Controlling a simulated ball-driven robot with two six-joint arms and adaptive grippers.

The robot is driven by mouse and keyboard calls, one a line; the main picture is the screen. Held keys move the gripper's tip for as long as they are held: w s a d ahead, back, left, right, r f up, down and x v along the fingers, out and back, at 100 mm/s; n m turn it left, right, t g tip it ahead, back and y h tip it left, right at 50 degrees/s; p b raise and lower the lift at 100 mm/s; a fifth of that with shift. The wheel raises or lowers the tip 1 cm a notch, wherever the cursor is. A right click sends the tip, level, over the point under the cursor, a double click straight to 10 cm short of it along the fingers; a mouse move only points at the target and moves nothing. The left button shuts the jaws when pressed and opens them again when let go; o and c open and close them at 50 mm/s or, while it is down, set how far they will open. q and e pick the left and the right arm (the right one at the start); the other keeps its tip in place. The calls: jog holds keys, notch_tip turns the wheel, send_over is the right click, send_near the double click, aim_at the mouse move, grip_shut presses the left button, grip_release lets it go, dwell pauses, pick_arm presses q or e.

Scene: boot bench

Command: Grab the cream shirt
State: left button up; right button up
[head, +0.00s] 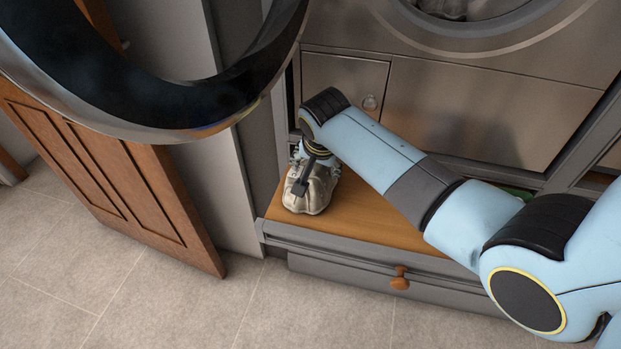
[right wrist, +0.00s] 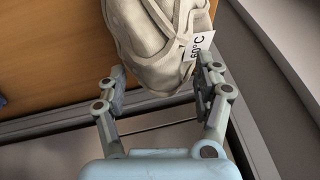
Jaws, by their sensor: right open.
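The cream shirt (head: 311,194) is a crumpled bundle on the left end of the wooden bench top. In the right wrist view the shirt (right wrist: 155,40) fills the upper middle and carries a white tag reading 60°C (right wrist: 197,47). My right gripper (head: 305,180) is over the shirt in the head view, mostly hidden by its own wrist. In the right wrist view the right gripper (right wrist: 162,88) is open, its fingers on either side of the shirt's near end. The right finger is close to the tag; I cannot tell whether it touches. My left gripper is not in view.
The wooden bench top (head: 385,217) has a grey drawer with a wooden knob (head: 400,279) below it. A washing machine (head: 470,95) stands behind. An open brown door (head: 120,180) and a grey panel are at left. The tiled floor in front is clear.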

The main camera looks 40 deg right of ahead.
jog(key=shift+c, duration=0.3)
grip_shut()
dwell(0.5)
